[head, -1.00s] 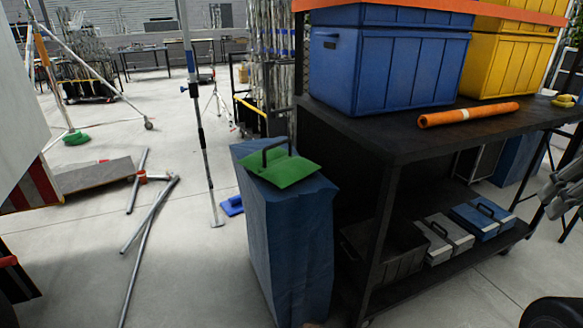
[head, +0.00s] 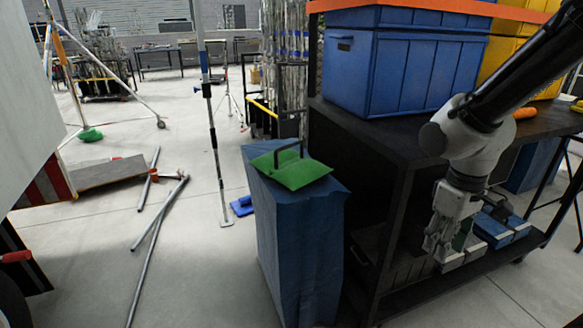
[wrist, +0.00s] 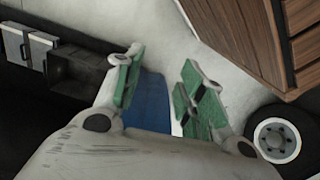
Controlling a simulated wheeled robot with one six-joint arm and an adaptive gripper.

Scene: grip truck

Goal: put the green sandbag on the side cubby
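The green sandbag (head: 290,170) with a dark handle lies on top of a tall blue-covered block (head: 295,235), left of the black cart. My gripper (head: 445,250) hangs fingers-down in front of the cart's right part, to the right of the sandbag and apart from it. In the wrist view my gripper (wrist: 165,85) has its green-padded fingers spread with nothing held between them. A blue surface shows beyond the fingers there; the sandbag cannot be made out. I cannot tell for sure which opening is the side cubby.
The black cart (head: 400,150) carries a blue bin (head: 405,65); its lower shelf holds a dark open crate (wrist: 78,70) and pale boxes. A wood-sided vehicle (wrist: 250,35) with a wheel (wrist: 277,140) shows in the wrist view. Metal poles (head: 160,225) lie on the open floor.

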